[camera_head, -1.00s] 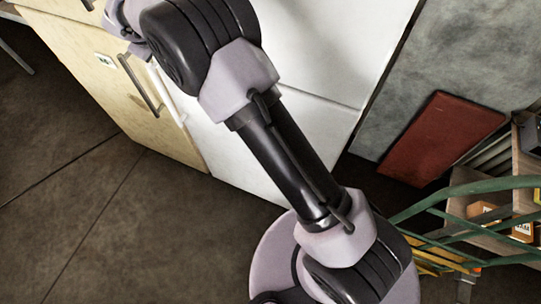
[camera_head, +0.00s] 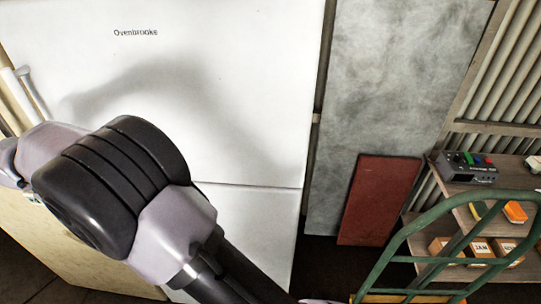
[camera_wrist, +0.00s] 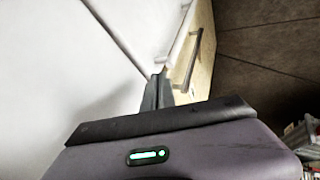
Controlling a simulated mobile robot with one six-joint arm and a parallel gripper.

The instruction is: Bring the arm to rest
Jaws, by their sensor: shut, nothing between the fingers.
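My arm (camera_head: 112,185) reaches from the bottom edge up to the left edge of the head view, in front of a white fridge (camera_head: 240,60). Its far end is cut off at the left, so my gripper does not show there. In the wrist view my gripper (camera_wrist: 158,78) shows as dark narrow fingers close together, with nothing seen between them. I cannot tell the gap between fingertips and handle.
The pale wooden cabinet (camera_head: 70,245) stands left of the fridge. A red panel (camera_head: 380,200) leans against a grey one (camera_head: 395,80). At right, a green tubular frame (camera_head: 395,245) stands before shelves holding small boxes (camera_head: 478,248) and a grey device (camera_head: 468,167).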

